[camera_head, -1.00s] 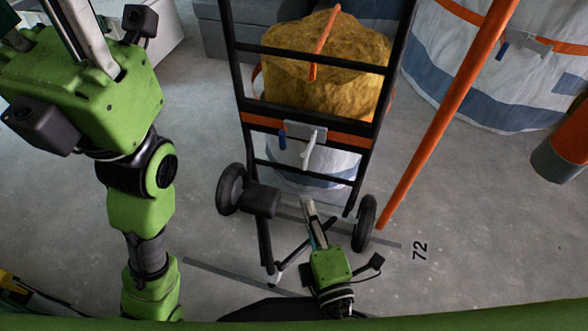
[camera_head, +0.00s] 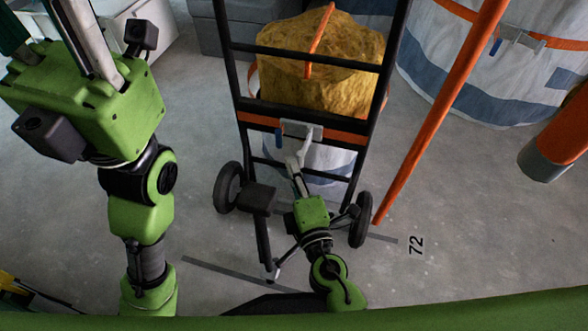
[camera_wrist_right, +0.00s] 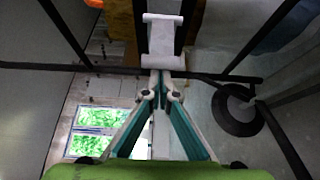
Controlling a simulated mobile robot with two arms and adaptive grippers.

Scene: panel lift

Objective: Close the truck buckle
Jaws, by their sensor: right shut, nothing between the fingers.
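The truck buckle (camera_head: 302,131) is a grey plate on an orange strap (camera_head: 345,139) across the hand truck (camera_head: 238,80). Its pale lever (camera_head: 305,147) hangs down and sticks out from the plate. In the right wrist view the lever (camera_wrist_right: 164,40) is a pale bar with a wider lower end. My right gripper (camera_head: 292,161) is shut and empty, its tips at the lever's lower end. In the wrist view the closed tips (camera_wrist_right: 160,76) overlap that end; touch is unclear. My left gripper (camera_head: 85,35) is at the upper left, its fingertips cut off by the frame.
Floor between my left arm and the truck's left wheel (camera_head: 229,188) is clear.

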